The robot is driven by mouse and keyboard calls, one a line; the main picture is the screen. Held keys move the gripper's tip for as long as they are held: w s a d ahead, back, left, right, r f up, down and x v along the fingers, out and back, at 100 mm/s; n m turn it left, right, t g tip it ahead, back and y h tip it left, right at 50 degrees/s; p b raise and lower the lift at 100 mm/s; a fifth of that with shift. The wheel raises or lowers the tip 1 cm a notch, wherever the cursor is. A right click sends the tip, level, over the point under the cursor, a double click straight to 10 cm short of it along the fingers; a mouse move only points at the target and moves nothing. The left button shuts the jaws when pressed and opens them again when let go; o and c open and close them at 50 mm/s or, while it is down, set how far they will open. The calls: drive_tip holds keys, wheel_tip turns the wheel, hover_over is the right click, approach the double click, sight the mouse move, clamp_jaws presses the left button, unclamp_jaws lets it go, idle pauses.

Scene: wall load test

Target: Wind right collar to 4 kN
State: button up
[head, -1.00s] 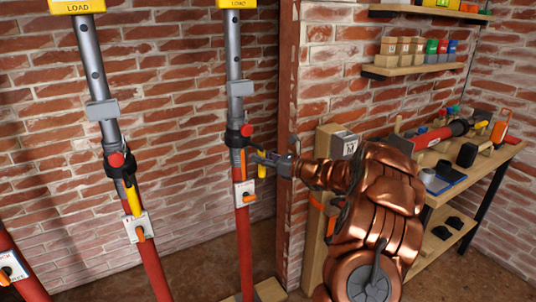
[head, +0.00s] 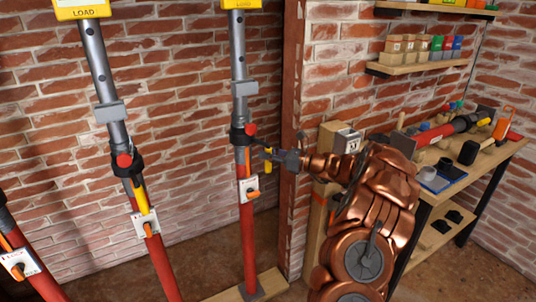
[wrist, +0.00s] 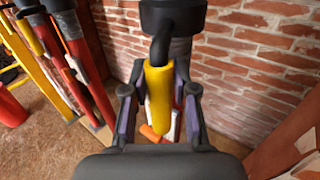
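The right prop's black collar (head: 239,137) has a red knob (head: 250,129) and sits on the grey tube above the red lower post. A yellow crank handle (head: 268,162) hangs from its right side. It fills the middle of the wrist view (wrist: 158,88), hanging from a dark bent rod under the black collar. My gripper (head: 271,156) is at the handle from the right. In the wrist view its fingers (wrist: 159,75) stand on both sides of the handle, with narrow gaps seemingly left. The yellow LOAD box (head: 243,4) is cut off at the top, its reading out of view.
A white switch plate with an orange lever (head: 250,188) is on the post below the collar. Another prop with a yellow handle (head: 141,197) stands to the left. A workbench (head: 488,160) with tools is at the right.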

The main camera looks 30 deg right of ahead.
drive_tip(key=o, duration=0.4)
drive_tip(key=shift+f, duration=0.1)
drive_tip(key=v, duration=1.2)
drive_tip(key=shift+a, duration=0.1)
